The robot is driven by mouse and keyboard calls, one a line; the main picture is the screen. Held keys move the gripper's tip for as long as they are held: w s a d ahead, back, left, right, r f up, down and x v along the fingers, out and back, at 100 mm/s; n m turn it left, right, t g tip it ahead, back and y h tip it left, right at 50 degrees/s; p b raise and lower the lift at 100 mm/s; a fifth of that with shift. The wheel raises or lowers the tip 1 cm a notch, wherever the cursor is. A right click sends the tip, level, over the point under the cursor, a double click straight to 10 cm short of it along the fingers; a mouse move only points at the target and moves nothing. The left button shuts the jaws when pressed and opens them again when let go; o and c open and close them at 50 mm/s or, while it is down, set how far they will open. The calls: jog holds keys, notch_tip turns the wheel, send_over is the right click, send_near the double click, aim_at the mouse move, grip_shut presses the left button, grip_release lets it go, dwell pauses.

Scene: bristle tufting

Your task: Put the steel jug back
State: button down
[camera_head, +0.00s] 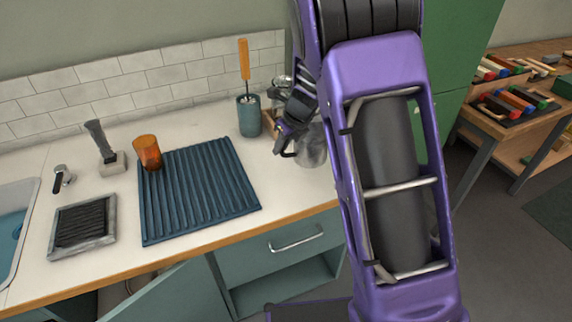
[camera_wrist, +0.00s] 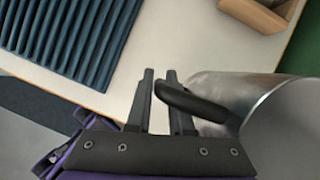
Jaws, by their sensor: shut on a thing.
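The steel jug (camera_head: 313,150) is at the right end of the counter in the head view, partly hidden by my arm. My gripper (camera_head: 286,140) is at its left side, at the dark handle. In the wrist view the jug's shiny body (camera_wrist: 285,125) fills the right side, and its black handle (camera_wrist: 195,104) reaches left to my gripper (camera_wrist: 161,75). The two fingers are close together, shut on the handle. I cannot tell whether the jug's base touches the counter.
A ribbed blue mat (camera_head: 197,190) with an orange cup (camera_head: 148,152) lies left of the jug. A teal pot (camera_head: 249,116) holding an orange-handled tool and a wooden holder (camera_wrist: 255,12) stand close by. The counter's front edge (camera_head: 292,218) is near. Bare counter lies between mat and jug.

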jog(key=shift+f+b, duration=0.7)
jog(key=shift+f, duration=1.9)
jog(key=shift+f, duration=0.15)
jog(key=c, duration=0.8)
grip_release()
jog(key=shift+s+d+r, duration=0.1)
jog(key=shift+r, duration=0.4)
jog(key=p+v, duration=0.3)
jog(key=v, duration=0.8)
jog(key=shift+s+d, duration=0.15)
